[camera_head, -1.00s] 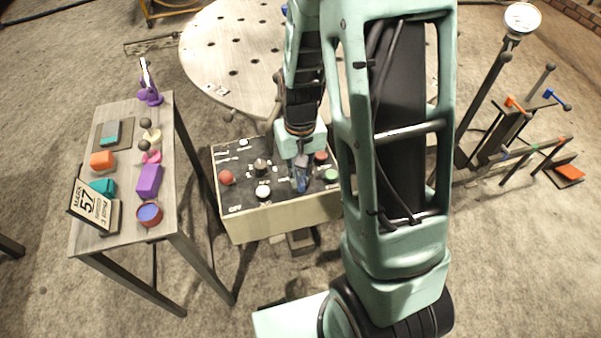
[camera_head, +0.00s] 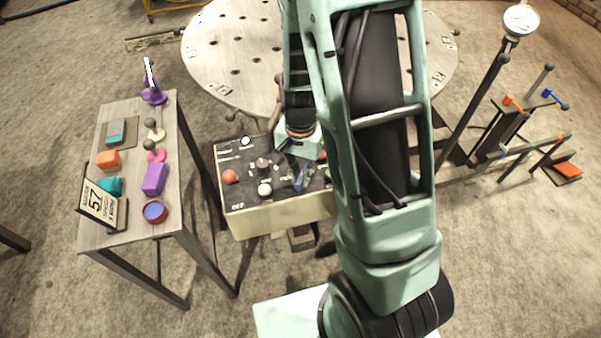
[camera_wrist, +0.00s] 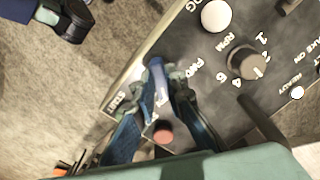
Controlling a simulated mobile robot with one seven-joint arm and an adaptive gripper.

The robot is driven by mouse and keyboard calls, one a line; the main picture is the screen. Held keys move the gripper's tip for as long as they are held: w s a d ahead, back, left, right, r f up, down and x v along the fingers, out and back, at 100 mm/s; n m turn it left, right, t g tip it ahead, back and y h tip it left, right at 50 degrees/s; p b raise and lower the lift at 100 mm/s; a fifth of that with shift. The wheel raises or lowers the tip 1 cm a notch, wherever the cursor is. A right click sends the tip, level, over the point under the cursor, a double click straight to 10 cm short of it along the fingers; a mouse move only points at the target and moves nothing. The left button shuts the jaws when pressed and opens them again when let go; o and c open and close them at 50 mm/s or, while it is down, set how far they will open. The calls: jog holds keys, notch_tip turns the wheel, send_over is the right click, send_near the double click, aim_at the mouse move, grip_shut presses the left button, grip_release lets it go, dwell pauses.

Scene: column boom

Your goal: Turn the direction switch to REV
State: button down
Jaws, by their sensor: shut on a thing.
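In the wrist view my gripper's blue fingers (camera_wrist: 166,82) are closed together on a small pale piece, taken to be the direction switch (camera_wrist: 160,97), beside a partly readable label like FWD. The fingers cover most of the switch, so its exact angle is hidden. A red round button (camera_wrist: 163,132) shows between the fingers.
An RPM dial (camera_wrist: 246,62) and a white knob (camera_wrist: 216,16) are beside the fingers. A red knob (camera_head: 229,177) is at the panel's left. A table (camera_head: 128,210) with coloured objects stands left. A round perforated plate (camera_head: 235,50) is behind the panel.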

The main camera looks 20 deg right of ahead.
aim_at(301, 178)
dwell(0.4)
jog(key=c, duration=2)
grip_release()
jog(key=shift+o, duration=0.2)
jog(key=shift+r, duration=0.1)
notch_tip(301, 178, up, 12)
